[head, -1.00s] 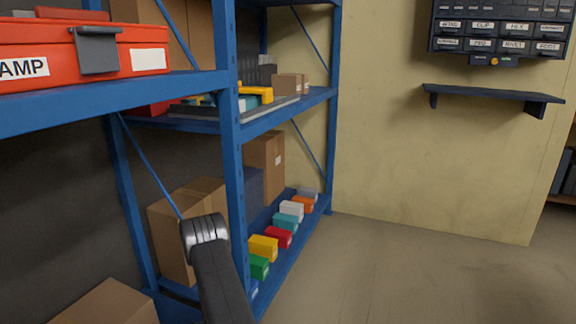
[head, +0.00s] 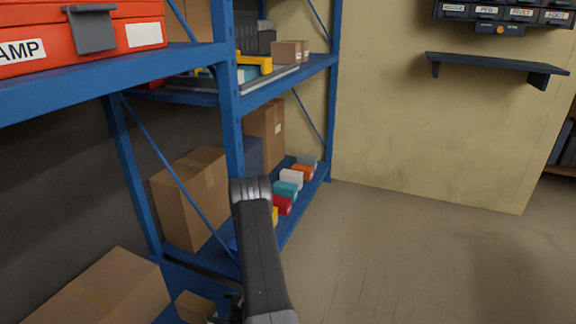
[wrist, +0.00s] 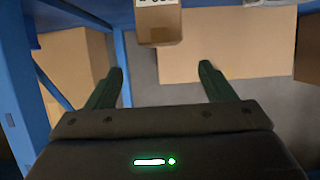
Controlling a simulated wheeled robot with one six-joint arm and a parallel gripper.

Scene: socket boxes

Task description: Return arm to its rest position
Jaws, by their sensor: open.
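My gripper (wrist: 160,74) shows in the wrist view with its two dark green fingers spread apart and nothing between them. A small brown box (wrist: 160,22) with a white label is beyond the fingers, upper middle. In the head view my dark arm rises from the bottom centre and bends in front of the blue shelving; only a dark bit of the hand end shows at the bottom edge. A row of small boxes, including teal (head: 286,188), red (head: 282,205) and white (head: 291,178), sits on the lower shelf, partly hidden by my arm.
Blue shelf posts (head: 229,110) stand close left of my arm. Cardboard boxes (head: 188,198) fill the lower shelves; a larger box (wrist: 228,45) lies beyond the fingers. A red case (head: 135,35) is upper left. Open floor (head: 400,250) lies right, below a dark wall shelf (head: 490,63).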

